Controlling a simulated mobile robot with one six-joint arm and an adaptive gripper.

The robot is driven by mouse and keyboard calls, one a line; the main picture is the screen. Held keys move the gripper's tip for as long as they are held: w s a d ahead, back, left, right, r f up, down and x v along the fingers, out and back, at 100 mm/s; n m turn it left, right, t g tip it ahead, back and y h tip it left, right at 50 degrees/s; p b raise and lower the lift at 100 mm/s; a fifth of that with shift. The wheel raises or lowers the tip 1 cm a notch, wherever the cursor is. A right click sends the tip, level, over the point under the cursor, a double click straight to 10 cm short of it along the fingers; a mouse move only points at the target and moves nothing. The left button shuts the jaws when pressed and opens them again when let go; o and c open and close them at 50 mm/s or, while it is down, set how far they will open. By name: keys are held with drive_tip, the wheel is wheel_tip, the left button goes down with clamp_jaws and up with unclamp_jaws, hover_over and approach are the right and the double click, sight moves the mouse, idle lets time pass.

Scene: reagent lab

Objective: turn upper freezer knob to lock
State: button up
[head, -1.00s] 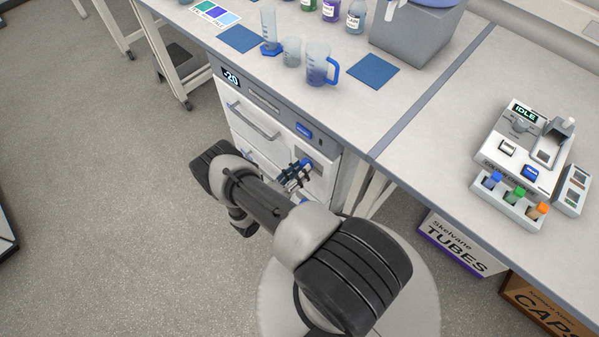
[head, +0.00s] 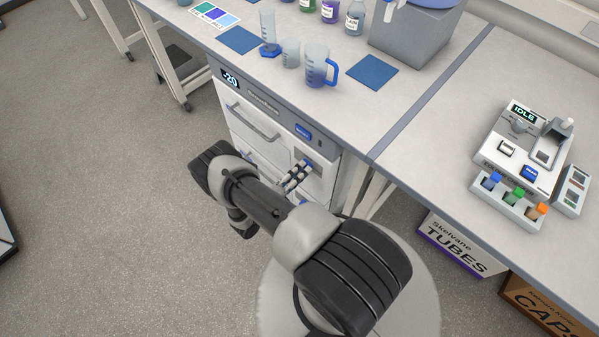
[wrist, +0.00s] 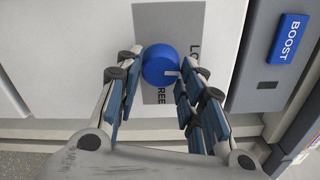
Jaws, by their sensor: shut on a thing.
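The upper freezer knob (wrist: 161,64) is a round blue knob on a grey label plate (wrist: 183,20) on the white upper drawer front. A short white mark sits at its lower right edge. My gripper (wrist: 164,70) is shut on the knob, one finger on each side. In the head view my gripper (head: 295,175) reaches the right side of the drawer front, and the knob is mostly hidden there.
A blue BOOST button (wrist: 286,38) sits right of the knob. The upper drawer handle (head: 252,120) is left of it. The -20 display (head: 230,79) is above. The bench top overhangs, holding a blue-handled beaker (head: 318,66). Open floor lies left.

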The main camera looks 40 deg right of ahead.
drive_tip(key=shift+n, duration=0.5)
drive_tip(key=o, duration=1.1)
drive_tip(key=shift+c, duration=0.2)
drive_tip(key=s+a, duration=0.1)
drive_tip(key=a, duration=1.1)
